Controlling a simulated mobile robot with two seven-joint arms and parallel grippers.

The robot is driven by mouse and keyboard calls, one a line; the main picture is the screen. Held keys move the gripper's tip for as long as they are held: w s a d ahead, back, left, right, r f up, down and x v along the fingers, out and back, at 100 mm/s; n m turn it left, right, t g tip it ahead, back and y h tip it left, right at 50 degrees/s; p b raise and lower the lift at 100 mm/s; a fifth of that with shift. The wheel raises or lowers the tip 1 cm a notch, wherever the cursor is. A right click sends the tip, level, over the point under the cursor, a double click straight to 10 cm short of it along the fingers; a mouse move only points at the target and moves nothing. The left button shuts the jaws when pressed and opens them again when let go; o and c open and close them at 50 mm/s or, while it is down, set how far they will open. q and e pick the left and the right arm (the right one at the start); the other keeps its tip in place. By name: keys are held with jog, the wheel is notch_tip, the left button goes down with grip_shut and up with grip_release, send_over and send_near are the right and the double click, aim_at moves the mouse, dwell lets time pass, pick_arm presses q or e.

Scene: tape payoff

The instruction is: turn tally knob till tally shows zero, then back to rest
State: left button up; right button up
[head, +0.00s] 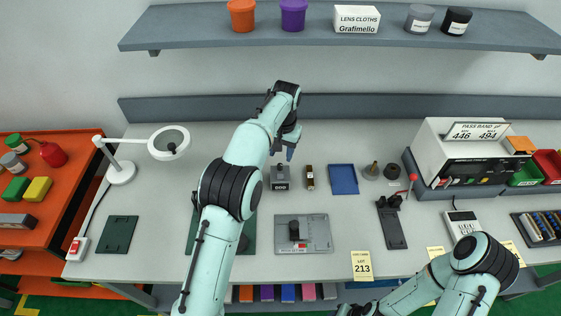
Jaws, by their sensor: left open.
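A small grey box with a dark number window on its front (280,177), which looks like the tally, stands on the bench right of my left forearm. Its digits are too small to read, and I cannot make out its knob clearly. My left gripper (289,153) is open, pointing down above and just behind this box, apart from it as far as I can tell. My right arm comes in at the lower right; its gripper is out of the frame.
A small dark block (309,177) and a blue tray (343,179) stand right of the box. A grey plate with a black knob (318,242) lies in front. A white lamp (121,172) stands left. A shelf (205,28) runs above. Bench between lamp and arm is mostly clear.

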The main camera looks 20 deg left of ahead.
aim_at(280, 164)
pick_arm(q)
jog(key=shift+a+f, duration=0.15)
jog(key=shift+f, duration=2.6)
grip_shut()
